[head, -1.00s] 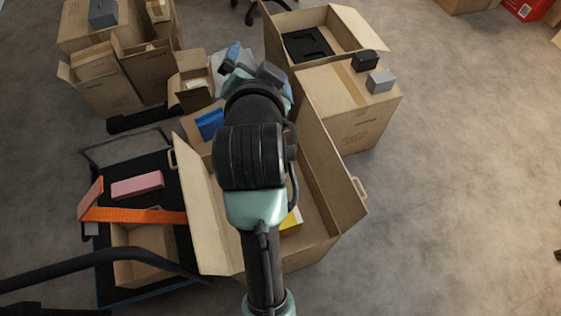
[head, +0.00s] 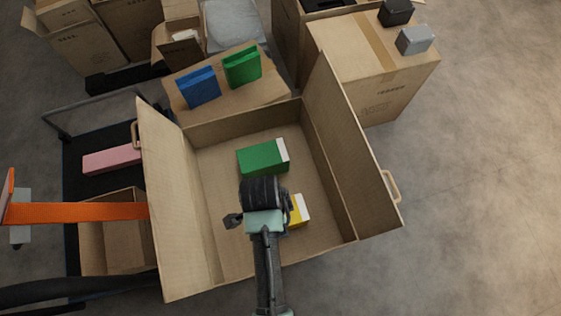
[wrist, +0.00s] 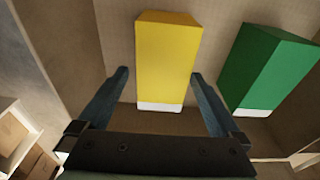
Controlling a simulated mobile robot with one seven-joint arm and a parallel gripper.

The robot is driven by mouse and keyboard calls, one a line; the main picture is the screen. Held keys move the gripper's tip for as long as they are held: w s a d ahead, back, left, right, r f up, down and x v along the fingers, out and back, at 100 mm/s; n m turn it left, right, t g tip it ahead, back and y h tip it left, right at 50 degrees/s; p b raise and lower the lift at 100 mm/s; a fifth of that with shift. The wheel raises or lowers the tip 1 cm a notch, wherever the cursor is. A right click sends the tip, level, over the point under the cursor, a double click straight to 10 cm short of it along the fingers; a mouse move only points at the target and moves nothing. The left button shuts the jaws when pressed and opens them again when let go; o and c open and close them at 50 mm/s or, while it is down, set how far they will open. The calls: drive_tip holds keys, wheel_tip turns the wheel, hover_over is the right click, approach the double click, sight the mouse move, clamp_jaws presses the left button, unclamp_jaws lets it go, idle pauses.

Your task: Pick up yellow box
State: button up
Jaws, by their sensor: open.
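The yellow box (wrist: 167,58), with a white end, lies on the floor of the large open carton (head: 230,243). In the head view most of the yellow box (head: 299,212) is hidden behind my arm. In the wrist view my gripper (wrist: 160,84) is open, with one finger on each side of the yellow box near its white end. Nothing is gripped. I cannot tell how far above the carton floor the fingertips are.
A green box (head: 263,157) with a white end lies beside the yellow one, close to one finger in the wrist view. Carton walls and raised flaps surround my arm. A blue box (head: 198,87) and another green box (head: 242,67) rest on the far flap.

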drive_tip(key=f+b, duration=0.1)
drive_tip(key=f, duration=0.1)
drive_tip(key=f+b, duration=0.1)
drive_tip(key=f, duration=0.1)
drive_tip(key=f+b, duration=0.1)
drive_tip(key=f, duration=0.1)
drive_tip(key=shift+w+d+f, duration=0.3)
drive_tip(key=shift+d+f, duration=0.05)
drive_tip(key=shift+d, duration=0.05)
drive_tip(key=shift+r, duration=0.15)
drive_tip(key=c, duration=1.6)
